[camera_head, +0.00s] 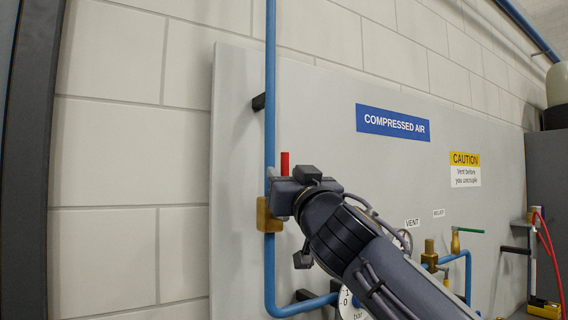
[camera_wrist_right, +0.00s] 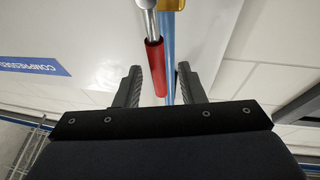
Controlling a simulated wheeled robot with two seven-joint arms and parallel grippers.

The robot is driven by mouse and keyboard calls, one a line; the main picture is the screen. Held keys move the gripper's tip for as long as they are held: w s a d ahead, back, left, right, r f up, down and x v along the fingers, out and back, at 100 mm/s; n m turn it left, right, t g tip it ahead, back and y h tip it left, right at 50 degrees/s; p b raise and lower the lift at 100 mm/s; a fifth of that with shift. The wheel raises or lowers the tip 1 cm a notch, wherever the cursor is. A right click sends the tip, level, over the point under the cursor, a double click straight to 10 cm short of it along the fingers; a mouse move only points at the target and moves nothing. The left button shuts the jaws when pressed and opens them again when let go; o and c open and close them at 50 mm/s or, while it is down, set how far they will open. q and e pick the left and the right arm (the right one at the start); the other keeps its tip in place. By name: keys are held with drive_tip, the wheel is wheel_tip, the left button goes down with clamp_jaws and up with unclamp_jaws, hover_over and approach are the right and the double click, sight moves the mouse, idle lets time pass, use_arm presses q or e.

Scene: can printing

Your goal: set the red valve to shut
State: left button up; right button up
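The red valve handle (camera_head: 284,163) points up beside the vertical blue pipe in the head view, roughly in line with it. Its brass valve body (camera_head: 268,215) sits on that pipe, partly covered by my right gripper (camera_head: 284,188). In the right wrist view, the red sleeve (camera_wrist_right: 154,67) on its grey lever lies between the two fingers of my right gripper (camera_wrist_right: 159,72). The fingers are apart, with a visible gap on the right side; the sleeve is closer to the left finger. Whether the left finger touches it is unclear. My left gripper is out of view.
The blue pipe (camera_head: 270,90) runs up the grey panel (camera_head: 320,100) close behind the handle. A gauge (camera_head: 350,306) is partly hidden by my right arm. A green-handled valve (camera_head: 456,240), a red hose (camera_head: 550,250) and a grey cabinet (camera_head: 550,170) stand to the right.

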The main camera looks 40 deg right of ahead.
drive_tip(key=shift+x, duration=1)
drive_tip(key=shift+s+r, duration=0.1)
drive_tip(key=shift+c, duration=0.4)
clamp_jaws()
